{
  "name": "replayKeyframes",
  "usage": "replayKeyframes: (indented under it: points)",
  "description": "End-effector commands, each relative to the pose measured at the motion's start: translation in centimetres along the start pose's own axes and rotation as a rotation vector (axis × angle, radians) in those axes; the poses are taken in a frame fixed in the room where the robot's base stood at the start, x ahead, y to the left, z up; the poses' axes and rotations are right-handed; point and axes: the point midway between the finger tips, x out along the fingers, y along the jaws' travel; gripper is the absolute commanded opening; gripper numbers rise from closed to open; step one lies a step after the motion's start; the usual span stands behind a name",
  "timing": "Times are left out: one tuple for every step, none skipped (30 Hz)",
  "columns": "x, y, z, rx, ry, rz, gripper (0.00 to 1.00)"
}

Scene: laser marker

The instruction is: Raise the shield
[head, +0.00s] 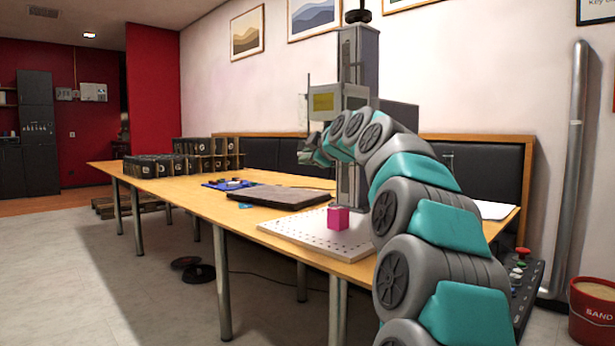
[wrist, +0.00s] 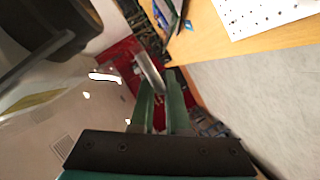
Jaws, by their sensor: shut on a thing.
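The laser marker is a tall grey column (head: 352,70) with a boxy head (head: 338,98) standing on the table behind the white perforated plate. My gripper (head: 312,153) is beside the column, below the head's left side. In the wrist view my green fingers (wrist: 163,105) are closed around a slim grey bar (wrist: 150,73), which seems to be the shield's handle. A pale, see-through surface with a bright glare (wrist: 104,77) lies left of the fingers; it may be the shield. In the head view my arm hides part of the column, and the shield's outline is unclear.
A pink cube (head: 338,218) sits on the white perforated plate (head: 300,232). A dark flat slab (head: 275,196) and a blue tray (head: 226,184) lie to the left on the wooden table (head: 190,190). A control box with buttons (head: 524,275) is at right.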

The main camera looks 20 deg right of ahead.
Motion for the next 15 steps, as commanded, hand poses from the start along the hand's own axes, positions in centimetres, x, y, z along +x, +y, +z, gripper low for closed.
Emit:
replayKeyframes:
  points:
    - [-0.1,0.9,-0.7,-0.002,0.002,0.002,0.00]
    - [-0.2,1.2,-0.9,-0.002,0.002,0.000,0.00]
    - [-0.2,1.6,-1.2,-0.002,0.001,-0.002,0.00]
    - [-0.3,1.9,-1.4,-0.001,0.002,-0.002,0.00]
    - [-0.4,2.2,-1.6,-0.001,0.002,0.000,0.00]
    - [-0.5,2.6,-1.8,-0.001,0.002,0.001,0.00]
    - [-0.6,2.8,-2.0,-0.001,0.002,0.000,0.00]
    - [-0.7,3.0,-2.1,-0.002,0.002,-0.001,0.00]
    - [-0.7,3.2,-2.3,-0.002,0.002,-0.003,0.00]
    - [-0.8,3.3,-2.4,-0.002,0.002,-0.003,0.00]
    - [-0.8,3.5,-2.5,-0.002,0.002,-0.003,0.00]
    - [-0.9,3.7,-2.6,-0.002,0.002,-0.002,0.00]
    - [-0.9,3.8,-2.6,-0.002,0.002,-0.001,0.00]
    - [-1.0,3.9,-2.7,-0.002,0.002,0.000,0.00]
    - [-1.0,4.0,-2.8,-0.001,0.003,0.001,0.00]
